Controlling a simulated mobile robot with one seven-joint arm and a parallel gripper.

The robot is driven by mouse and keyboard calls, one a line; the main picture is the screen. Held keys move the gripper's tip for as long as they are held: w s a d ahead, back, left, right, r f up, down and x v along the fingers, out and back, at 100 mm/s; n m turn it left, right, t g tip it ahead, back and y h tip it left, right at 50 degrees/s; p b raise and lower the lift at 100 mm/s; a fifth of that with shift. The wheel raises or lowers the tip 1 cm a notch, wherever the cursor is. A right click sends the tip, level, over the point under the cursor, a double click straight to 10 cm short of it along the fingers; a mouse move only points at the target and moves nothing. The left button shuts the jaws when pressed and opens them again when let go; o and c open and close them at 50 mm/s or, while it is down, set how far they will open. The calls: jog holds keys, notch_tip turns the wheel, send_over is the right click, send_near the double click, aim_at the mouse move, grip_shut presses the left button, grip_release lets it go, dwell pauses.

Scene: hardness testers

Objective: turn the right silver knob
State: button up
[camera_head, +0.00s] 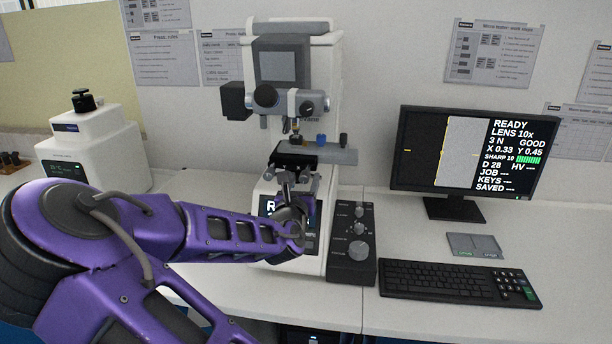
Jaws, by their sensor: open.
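A white hardness tester (333,90) stands upright in the middle of the bench. Its dark stage (292,160) carries small silver knobs underneath; the right one (314,178) shows just beside my gripper. My gripper (286,186) is open, in front of the stage's underside, and reaches up from the end of my purple arm. It covers part of the area below the stage, so I cannot tell whether it touches a knob. A black control box (338,272) to the right of the tester's base bears several silver-grey knobs, the largest (358,249) lowest.
A monitor (398,180) showing READY stands at right, with a black keyboard (450,281) and a small grey pad (475,246) before it. A second white instrument (100,140) stands at left.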

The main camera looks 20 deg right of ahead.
jog(key=shift+w+d, duration=0.15)
jog(key=shift+c, duration=0.3)
grip_shut()
